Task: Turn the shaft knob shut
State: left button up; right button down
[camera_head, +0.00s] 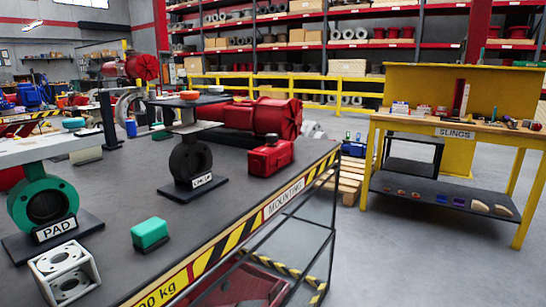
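No shaft knob can be told for certain. A dark butterfly-type valve body (190,163) stands upright on a black base on the grey workbench (140,205), with a flat plate above it and a small orange-red round piece (190,95) on top. A green valve body (43,203) labelled PAD stands at the left, under a pale plate (45,150) with a teal round piece (73,123). A red actuator (262,117) lies behind the dark valve, with a red box-shaped unit (270,157) in front of it. Neither of my grippers is in view.
A teal block (149,234) and a white bracket with round holes (64,275) sit near the front left. The bench's front edge (250,222) has hazard stripes. Bare bench top lies between the two valves. A yellow SLINGS table (455,133) stands at the right.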

aim_at(272, 138)
jog(key=i+l, duration=0.7)
